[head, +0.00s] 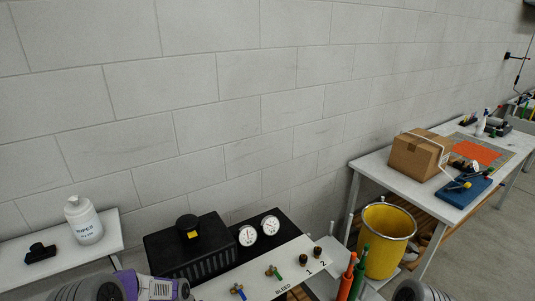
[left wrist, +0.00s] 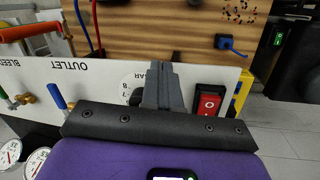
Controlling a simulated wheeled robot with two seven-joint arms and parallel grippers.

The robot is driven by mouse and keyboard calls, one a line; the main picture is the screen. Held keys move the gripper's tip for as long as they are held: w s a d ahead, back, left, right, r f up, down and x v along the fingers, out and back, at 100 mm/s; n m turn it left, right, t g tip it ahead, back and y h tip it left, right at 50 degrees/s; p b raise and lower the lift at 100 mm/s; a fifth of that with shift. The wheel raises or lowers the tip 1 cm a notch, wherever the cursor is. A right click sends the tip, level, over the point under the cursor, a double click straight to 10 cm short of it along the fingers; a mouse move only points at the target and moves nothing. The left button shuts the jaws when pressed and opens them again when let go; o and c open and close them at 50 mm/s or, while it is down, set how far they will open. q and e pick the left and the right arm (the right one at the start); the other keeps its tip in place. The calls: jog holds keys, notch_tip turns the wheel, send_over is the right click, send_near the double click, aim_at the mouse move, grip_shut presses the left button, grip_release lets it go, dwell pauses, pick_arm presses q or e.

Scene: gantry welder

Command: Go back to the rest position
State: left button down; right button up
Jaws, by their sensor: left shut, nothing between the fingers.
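My left gripper (left wrist: 160,85) shows in the left wrist view, its grey fingers shut together with nothing between them. It is over a white panel (left wrist: 85,72) marked OUTLET, beside a red rocker switch (left wrist: 208,104) and partly in front of a round dial (left wrist: 132,84). I cannot tell whether the fingers touch the panel. In the head view only part of my left arm shows at the bottom left, and its fingers are out of frame. A rounded grey part at the bottom right is likely my right arm; its gripper is not in view.
The head view shows a black unit (head: 188,252), two gauges (head: 259,231), and a white BLEED panel (head: 255,284) with small valves. A bottle (head: 83,219) stands on the left shelf. A yellow bin (head: 384,240) and a table with a cardboard box (head: 419,156) are at right.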

pick_arm(q)
jog(key=s+d+f+m+h, duration=0.1)
jog(key=s+d+f, duration=0.45)
jog(key=s, duration=0.45)
jog(key=s+d+f+m+h, duration=0.1)
jog(key=s+d+f, duration=0.4)
jog(key=s+d, duration=0.3)
jog(key=shift+t, duration=0.3)
jog(key=f+b, duration=0.1)
jog(key=b, duration=0.1)
jog(key=a+f+b, duration=0.1)
jog(key=f+b, duration=0.2)
jog(key=f, duration=0.1)
jog(key=shift+s+a+f+b, duration=0.15)
jog(key=shift+a+b, duration=0.2)
jog(key=shift+b, duration=0.05)
